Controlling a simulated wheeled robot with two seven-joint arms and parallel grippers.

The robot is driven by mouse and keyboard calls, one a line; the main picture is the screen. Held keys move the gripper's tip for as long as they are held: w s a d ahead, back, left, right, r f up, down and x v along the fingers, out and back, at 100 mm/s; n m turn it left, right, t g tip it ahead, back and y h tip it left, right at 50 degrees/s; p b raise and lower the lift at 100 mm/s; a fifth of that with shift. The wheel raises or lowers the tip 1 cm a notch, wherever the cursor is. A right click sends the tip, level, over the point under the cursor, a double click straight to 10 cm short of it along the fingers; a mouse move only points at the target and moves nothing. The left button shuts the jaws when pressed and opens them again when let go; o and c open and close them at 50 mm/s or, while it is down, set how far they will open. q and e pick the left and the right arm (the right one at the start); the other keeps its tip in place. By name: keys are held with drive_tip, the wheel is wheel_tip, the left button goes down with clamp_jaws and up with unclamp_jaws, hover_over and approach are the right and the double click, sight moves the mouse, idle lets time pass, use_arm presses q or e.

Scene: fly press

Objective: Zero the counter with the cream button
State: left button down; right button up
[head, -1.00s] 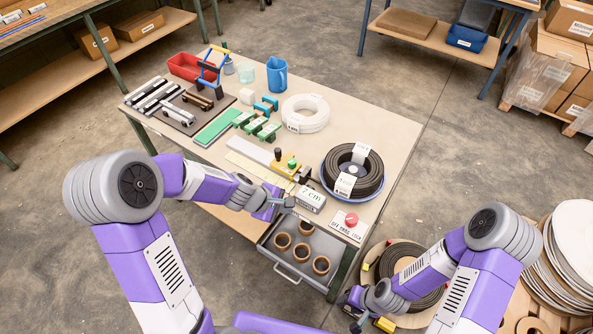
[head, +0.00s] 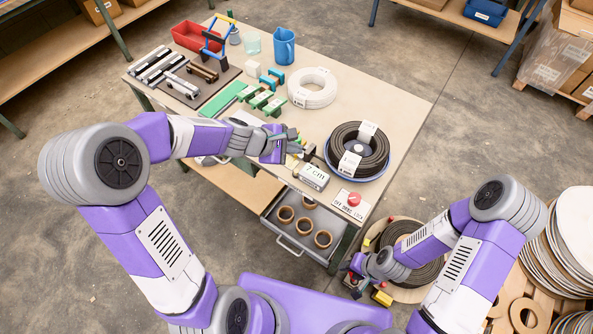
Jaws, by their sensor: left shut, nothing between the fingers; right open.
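The counter (head: 315,177) is a small grey-white box with a display that reads "7 cm", near the front edge of the workbench. I cannot make out the cream button on it at this size. My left gripper (head: 297,139) is shut and empty, above the bench just behind and left of the counter, apart from it as far as I can tell. My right gripper (head: 353,286) is open and empty, low beside the bench's front right corner, near the floor reel.
A red button (head: 353,199) sits on a lettered white plate right of the counter. A black coil (head: 376,153) lies in a blue-rimmed dish behind it. An open drawer (head: 285,241) holding several brown rings juts out below. The bench's right side (head: 405,105) is clear.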

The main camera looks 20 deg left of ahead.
sight(304, 167)
use_arm(q)
drive_tip(key=shift+f+b, duration=3.55)
drive_tip(key=shift+f, duration=0.4)
drive_tip(key=shift+f, duration=0.1)
drive_tip(key=shift+f+b, duration=0.3)
drive_tip(key=shift+b, duration=0.15)
drive_tip(key=shift+s, duration=0.1)
